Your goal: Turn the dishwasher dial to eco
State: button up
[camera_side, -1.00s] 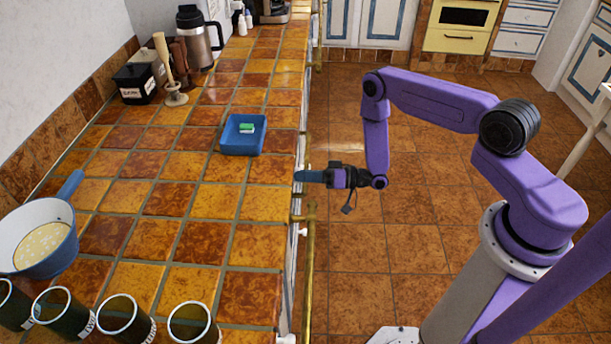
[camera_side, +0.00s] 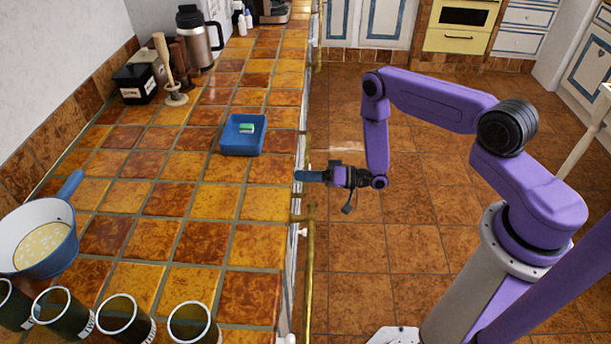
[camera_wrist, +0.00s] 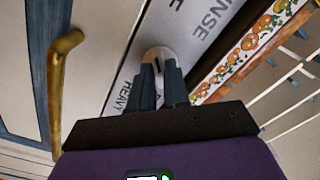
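The dishwasher dial (camera_wrist: 157,53) is a small round pale knob with a dark mark, on a grey panel (camera_wrist: 185,58) in the wrist view. The words "HEAVY" and "RINSE" show on the panel; I see no "eco" label. My gripper (camera_wrist: 160,70) has its two dark fingers pointing at the dial, with a narrow gap between them. The fingertips overlap the dial's lower part, and I cannot tell whether they press on it. In the side view my gripper (camera_side: 300,176) is at the counter's front edge, and the dial is hidden there.
A brass handle (camera_wrist: 60,85) stands left of my gripper in the wrist view. A brass rail (camera_side: 309,265) runs along the counter front. On the tiled counter (camera_side: 190,240) are a blue tray (camera_side: 235,147), a pan (camera_side: 50,255) and several dark cups. The floor is clear.

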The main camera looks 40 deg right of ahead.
jog(key=o, duration=0.3)
jog(key=v, duration=1.7)
jog(key=shift+s+d+r, duration=0.1)
jog(key=shift+s+d, duration=0.05)
